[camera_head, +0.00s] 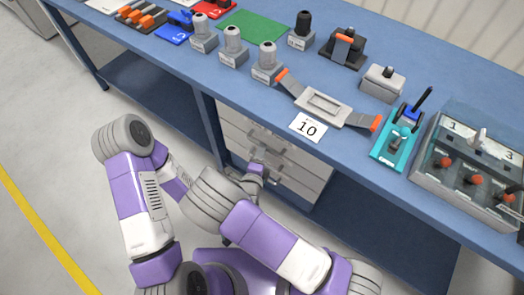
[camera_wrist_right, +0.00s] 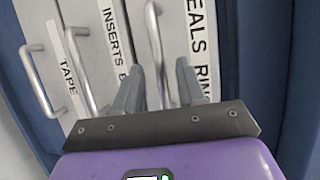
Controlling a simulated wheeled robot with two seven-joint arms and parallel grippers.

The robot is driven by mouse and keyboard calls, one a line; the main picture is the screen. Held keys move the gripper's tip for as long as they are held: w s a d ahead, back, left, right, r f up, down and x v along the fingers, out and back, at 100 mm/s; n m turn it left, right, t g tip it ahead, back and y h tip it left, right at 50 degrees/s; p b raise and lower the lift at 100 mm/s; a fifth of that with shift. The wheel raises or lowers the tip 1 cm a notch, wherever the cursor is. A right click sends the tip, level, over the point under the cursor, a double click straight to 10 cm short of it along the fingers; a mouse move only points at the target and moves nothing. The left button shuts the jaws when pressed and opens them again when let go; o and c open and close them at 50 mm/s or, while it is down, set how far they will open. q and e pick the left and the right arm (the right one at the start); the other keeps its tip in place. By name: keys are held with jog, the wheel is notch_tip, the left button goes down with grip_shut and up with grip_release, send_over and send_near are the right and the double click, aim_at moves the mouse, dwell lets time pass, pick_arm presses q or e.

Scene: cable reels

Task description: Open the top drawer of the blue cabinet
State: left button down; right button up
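The cabinet has a stack of grey drawers (camera_head: 290,172) below the blue bench. The wrist view shows drawer fronts with silver bar handles and labels reading TAPE, INSERTS and SEALS RIN. The SEALS drawer (camera_wrist_right: 228,20) is the one beside the blue edge, and its front looks flush with the others. My right gripper (camera_head: 258,160) is at the drawer fronts; in the wrist view (camera_wrist_right: 160,72) its fingers are apart, with the SEALS drawer's handle (camera_wrist_right: 155,45) showing between them. Contact with the handle cannot be told. My left gripper is not visible.
The blue bench top (camera_head: 235,85) overhangs the drawers. It carries a number 10 card (camera_head: 308,127), a grey strap-like part (camera_head: 323,103), a teal fixture (camera_head: 397,145) and a clear-covered box (camera_head: 470,165). Open floor (camera_head: 50,130) lies at left.

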jog(key=shift+x, duration=1.1)
jog(key=shift+c, duration=0.2)
grip_shut()
